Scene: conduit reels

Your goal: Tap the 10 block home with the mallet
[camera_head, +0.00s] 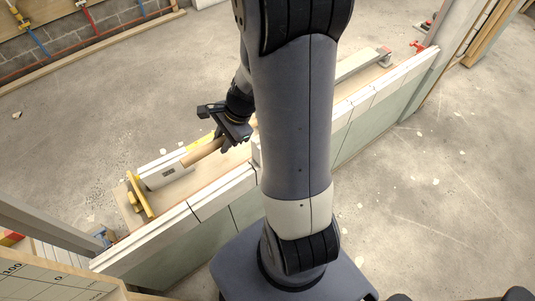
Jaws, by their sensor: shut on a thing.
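My gripper (230,142) is over the left half of a long bench-like wall top, shut on a tan wooden round piece that looks like the mallet's handle (203,153). This piece slants down to the left from the fingers. Its lower left end meets or overlaps a pale grey block (152,181) with a small dark mark. I cannot tell whether this block is the mallet's head or the 10 block, as no number is readable. A yellow upright piece (140,194) stands at the block's left end. My arm hides the middle of the bench.
The bench (222,188) has a white front rim and runs from lower left to upper right. A grey bar (362,62) and a red clamp-like piece (418,45) are at its far end. A numbered board (50,282) is lower left. Concrete floor is open on both sides.

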